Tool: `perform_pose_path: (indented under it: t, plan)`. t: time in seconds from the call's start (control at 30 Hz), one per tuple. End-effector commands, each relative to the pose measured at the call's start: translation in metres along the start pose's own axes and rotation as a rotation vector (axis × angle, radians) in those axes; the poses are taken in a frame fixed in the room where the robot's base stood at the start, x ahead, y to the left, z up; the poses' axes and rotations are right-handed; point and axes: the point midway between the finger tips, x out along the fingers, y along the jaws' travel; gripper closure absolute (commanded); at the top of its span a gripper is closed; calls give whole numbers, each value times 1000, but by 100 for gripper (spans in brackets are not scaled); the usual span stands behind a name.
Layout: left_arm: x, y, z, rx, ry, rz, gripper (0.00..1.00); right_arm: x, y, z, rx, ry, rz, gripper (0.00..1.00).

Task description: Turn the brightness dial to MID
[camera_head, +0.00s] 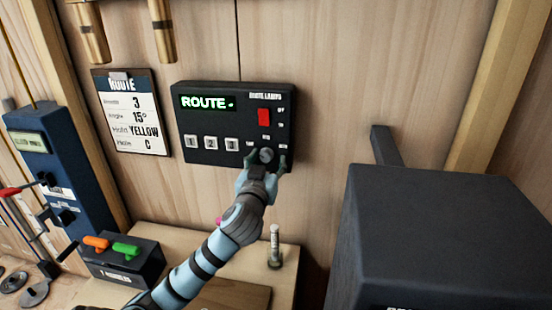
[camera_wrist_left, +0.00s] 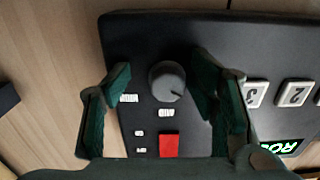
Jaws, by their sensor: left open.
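The round grey dial (camera_head: 267,155) sits at the lower right of a black control box (camera_head: 217,160) on the wooden wall. The dial (camera_wrist_left: 167,80) also shows in the left wrist view, where that picture is upside down. The small labels are too blurred to read surely. My left gripper (camera_head: 264,165) is open, with its green fingers on either side of the dial and a gap to it visible in the wrist view. My right gripper is not in view.
A red switch (camera_head: 264,117) is above the dial, and white numbered buttons (camera_head: 211,142) are to its left. The screen (camera_head: 208,103) reads ROUTE in green. A route card (camera_head: 133,140) hangs to the left. A large dark box (camera_head: 440,230) stands at the right.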

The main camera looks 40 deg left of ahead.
Motion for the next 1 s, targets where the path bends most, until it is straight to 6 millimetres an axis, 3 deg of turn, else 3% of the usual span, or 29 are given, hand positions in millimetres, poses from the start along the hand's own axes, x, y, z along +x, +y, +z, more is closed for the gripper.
perform_pose_path:
  t: [0.1, 0.2, 0.33, 0.5, 0.67, 1.0]
  plan:
    - [1, 0, -1, 0, 3, 0, 52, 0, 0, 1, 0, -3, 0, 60]
    - [1, 0, -1, 0, 2, 1, 52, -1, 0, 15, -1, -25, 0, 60]
    - [0, 0, -1, 0, 2, 1, 73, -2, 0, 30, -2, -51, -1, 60]
    - [0, -1, -1, 1, 2, -1, 100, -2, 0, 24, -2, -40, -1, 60]
    - [0, 0, -1, 2, 2, 0, 100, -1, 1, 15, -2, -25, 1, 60]
    - [0, -1, 0, 82, 1, -1, 100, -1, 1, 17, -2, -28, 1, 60]
